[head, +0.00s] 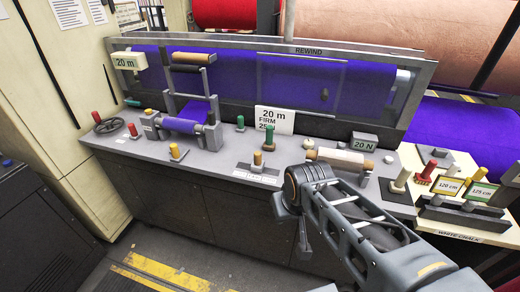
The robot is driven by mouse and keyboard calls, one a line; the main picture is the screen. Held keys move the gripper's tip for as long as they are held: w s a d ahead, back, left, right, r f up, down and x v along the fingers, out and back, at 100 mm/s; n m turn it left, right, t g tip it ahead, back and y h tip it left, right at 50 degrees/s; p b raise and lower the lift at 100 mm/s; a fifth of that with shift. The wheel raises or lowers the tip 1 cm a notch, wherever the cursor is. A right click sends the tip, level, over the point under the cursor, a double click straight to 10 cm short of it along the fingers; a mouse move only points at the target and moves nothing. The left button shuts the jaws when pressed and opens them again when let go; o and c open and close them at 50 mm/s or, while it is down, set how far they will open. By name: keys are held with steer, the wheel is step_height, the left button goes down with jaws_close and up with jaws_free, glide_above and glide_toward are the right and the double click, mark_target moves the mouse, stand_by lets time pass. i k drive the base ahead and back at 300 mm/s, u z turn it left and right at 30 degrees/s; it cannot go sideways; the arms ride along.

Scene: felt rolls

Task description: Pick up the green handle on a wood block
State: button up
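An upright green handle (269,137) stands on the grey machine deck, just in front of a white sign reading 20 m FIRM. Its small base is partly seen, and I cannot tell whether it is wood. I cannot make out my gripper's fingers.
The purple felt (290,85) hangs behind a framed panel. Red-topped knobs (133,130) and a handwheel (108,124) are at the left. Tag holders stand on the right.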

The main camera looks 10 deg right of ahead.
mark_target(269, 145)
steer(key=u, duration=0.4)
steer(key=k, duration=1)
steer(key=u, duration=0.95)
steer(key=i, duration=1.3)
steer(key=z, duration=0.45)
steer(key=i, duration=0.75)
steer(key=z, duration=1.3)
steer(key=i, duration=0.6)
steer(key=z, duration=0.6)
